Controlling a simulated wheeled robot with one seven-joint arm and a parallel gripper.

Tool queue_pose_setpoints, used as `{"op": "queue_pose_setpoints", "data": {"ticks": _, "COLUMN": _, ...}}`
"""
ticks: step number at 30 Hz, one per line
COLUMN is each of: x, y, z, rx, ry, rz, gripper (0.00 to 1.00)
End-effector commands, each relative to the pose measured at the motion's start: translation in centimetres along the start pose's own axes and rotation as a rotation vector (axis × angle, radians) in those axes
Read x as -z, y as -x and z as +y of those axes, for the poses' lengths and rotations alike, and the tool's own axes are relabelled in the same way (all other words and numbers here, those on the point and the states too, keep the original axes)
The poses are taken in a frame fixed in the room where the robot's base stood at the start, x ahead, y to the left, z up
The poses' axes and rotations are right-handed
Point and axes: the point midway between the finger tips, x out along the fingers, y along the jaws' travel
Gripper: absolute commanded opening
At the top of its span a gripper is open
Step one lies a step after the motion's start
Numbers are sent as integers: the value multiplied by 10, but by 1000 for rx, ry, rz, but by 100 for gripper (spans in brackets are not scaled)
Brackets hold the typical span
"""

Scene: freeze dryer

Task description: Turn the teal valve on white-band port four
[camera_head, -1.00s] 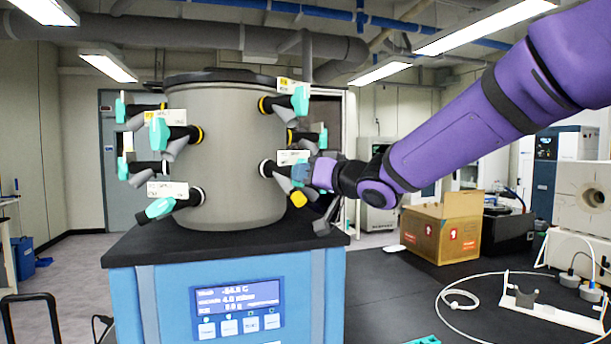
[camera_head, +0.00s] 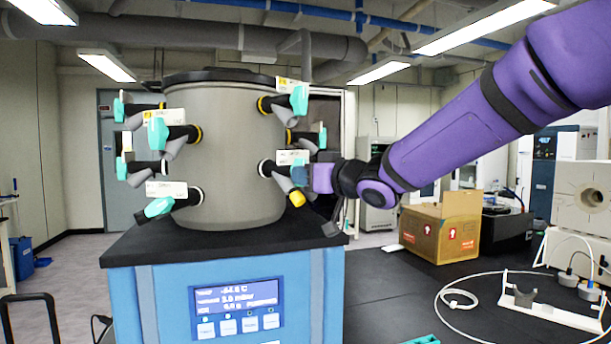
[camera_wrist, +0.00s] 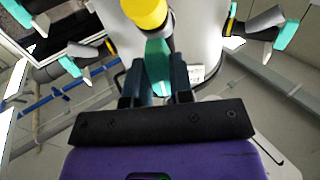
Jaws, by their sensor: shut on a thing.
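The grey drum chamber (camera_head: 230,150) carries several black ports with teal valves. A white-band port (camera_head: 266,168) sits at its lower right, below a white label (camera_head: 293,157) whose print is too small to read. Its grey stem runs down to a yellow end (camera_head: 297,199). My gripper (camera_head: 300,176) is at this port's valve, and its fingers mostly hide the handle in the head view. In the wrist view, the teal valve handle (camera_wrist: 157,62) lies between the two fingers of my gripper (camera_wrist: 157,80), which is shut on it. The yellow end (camera_wrist: 145,12) shows just beyond.
Another teal valve (camera_head: 299,100) is above on a yellow-band port, and one (camera_head: 322,138) sits behind to the right. The chamber stands on a blue cabinet (camera_head: 170,300) with a lit display (camera_head: 237,295). A cardboard box (camera_head: 440,230) is on the dark bench at right.

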Motion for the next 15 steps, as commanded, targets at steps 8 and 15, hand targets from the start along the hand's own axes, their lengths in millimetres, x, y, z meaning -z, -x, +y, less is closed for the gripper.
{"op": "queue_pose_setpoints", "data": {"ticks": 8, "x": 0, "y": 0, "z": 0, "rx": -1, "ry": -1, "rz": -1, "gripper": 47}}
{"op": "queue_pose_setpoints", "data": {"ticks": 15, "x": 0, "y": 1, "z": 0, "rx": 0, "ry": -1, "rz": 0, "gripper": 47}}
